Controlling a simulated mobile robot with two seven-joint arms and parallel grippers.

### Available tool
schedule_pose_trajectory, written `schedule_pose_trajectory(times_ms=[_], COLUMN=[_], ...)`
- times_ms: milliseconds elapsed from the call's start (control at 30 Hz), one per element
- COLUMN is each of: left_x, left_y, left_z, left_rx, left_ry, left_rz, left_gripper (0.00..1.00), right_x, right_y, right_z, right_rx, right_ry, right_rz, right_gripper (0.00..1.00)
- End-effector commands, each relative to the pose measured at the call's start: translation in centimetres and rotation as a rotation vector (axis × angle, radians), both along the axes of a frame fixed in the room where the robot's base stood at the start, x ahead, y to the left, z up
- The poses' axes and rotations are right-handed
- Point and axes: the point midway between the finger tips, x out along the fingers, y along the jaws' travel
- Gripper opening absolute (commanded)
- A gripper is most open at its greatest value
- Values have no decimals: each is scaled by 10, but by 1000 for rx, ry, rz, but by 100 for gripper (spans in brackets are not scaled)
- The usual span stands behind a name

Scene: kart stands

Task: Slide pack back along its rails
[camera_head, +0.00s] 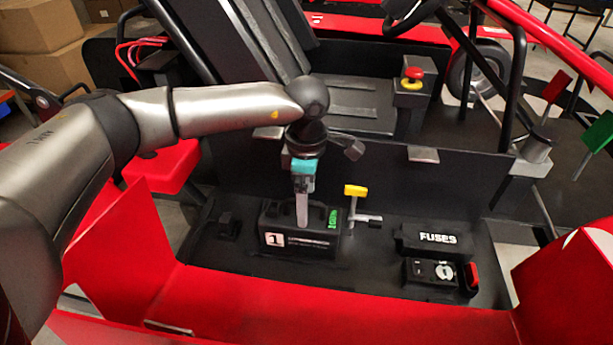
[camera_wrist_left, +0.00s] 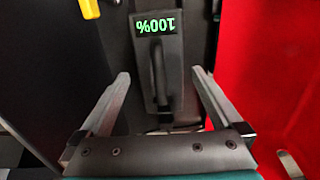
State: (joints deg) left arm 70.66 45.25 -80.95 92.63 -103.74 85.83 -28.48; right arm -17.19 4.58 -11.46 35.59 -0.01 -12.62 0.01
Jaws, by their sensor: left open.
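The pack (camera_head: 300,240) is a black box with a white "1" label, a top handle and a green display on its right end. It sits on the black floor tray (camera_head: 385,300) of the red kart. In the left wrist view the pack (camera_wrist_left: 143,55) reads "100%", upside down, and its handle (camera_wrist_left: 158,75) runs between my fingers. My left gripper (camera_head: 302,215) reaches down over the pack; in the wrist view its fingers (camera_wrist_left: 160,76) are spread on either side of the handle, apart from it. The rails cannot be made out. My right gripper is not in view.
A yellow-topped lever (camera_head: 356,191) stands just right of the pack. A fuse box (camera_head: 435,238) and a switch panel with a red key-like part (camera_head: 470,278) are farther right. A red side panel (camera_head: 330,310) borders the tray in front; a black wall (camera_head: 400,172) stands behind.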

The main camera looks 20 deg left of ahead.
Motion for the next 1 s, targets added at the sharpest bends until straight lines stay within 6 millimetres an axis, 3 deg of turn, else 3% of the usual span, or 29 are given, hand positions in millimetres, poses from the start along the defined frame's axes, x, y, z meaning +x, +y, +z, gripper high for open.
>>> schedule_pose_trajectory(times_ms=[100,333,767,1000], left_x=[-1,0,0,0], left_y=[0,0,0,0], left_z=[-25,-57,-68,-68], left_rx=[1,0,1,1], left_ry=[3,1,-2,-2], left_rz=[-1,0,-1,-1], left_gripper=[100,100,100,76], right_x=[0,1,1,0], right_y=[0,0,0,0], right_z=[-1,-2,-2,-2], right_rx=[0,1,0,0], right_ry=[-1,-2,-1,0], right_rz=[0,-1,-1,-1], right_gripper=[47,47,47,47])
